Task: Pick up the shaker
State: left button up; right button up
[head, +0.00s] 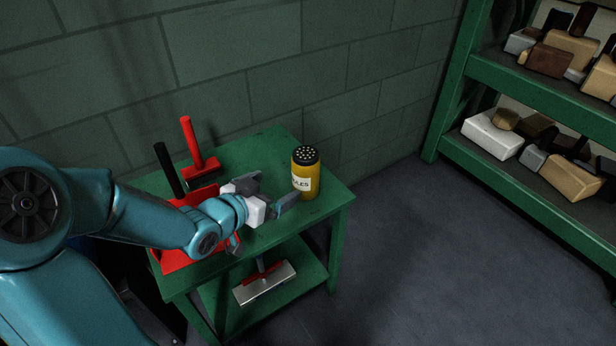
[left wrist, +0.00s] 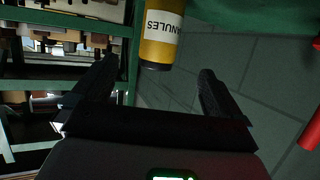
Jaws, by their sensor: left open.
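The shaker (head: 306,183) is a yellow cylinder with a black perforated lid and a white label. It stands upright near the right back edge of the green table. In the left wrist view the shaker (left wrist: 161,30) shows at the top, lid end downward in the picture, its upper end cut off by the frame. My left gripper (head: 277,187) is open and empty, just left of the shaker in the head view, with its fingers pointing toward it. In the left wrist view the shaker lies beyond the open jaws (left wrist: 158,70). My right gripper is not in view.
On the green table (head: 262,146) are a red-handled brush (head: 199,165) and a red dustpan (head: 178,258) with a black handle, partly behind my arm. A broom head (head: 265,283) lies on the lower shelf. A loaded green rack (head: 520,183) stands right; floor between is clear.

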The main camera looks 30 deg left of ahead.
aim_at(298, 175)
pick_arm(q)
jog(key=b+x, duration=0.1)
jog(key=x, duration=0.6)
jog(key=shift+w+f, duration=0.1)
jog(key=shift+f, duration=0.05)
jog(key=shift+w+f, duration=0.15)
jog(key=shift+w, duration=0.4)
jog(key=b+x, duration=0.1)
jog(key=x, duration=0.3)
jog(key=shift+w+f+b, duration=0.1)
jog(key=shift+w+b, duration=0.25)
jog(key=shift+w, duration=0.35)
jog(key=c, duration=1.2)
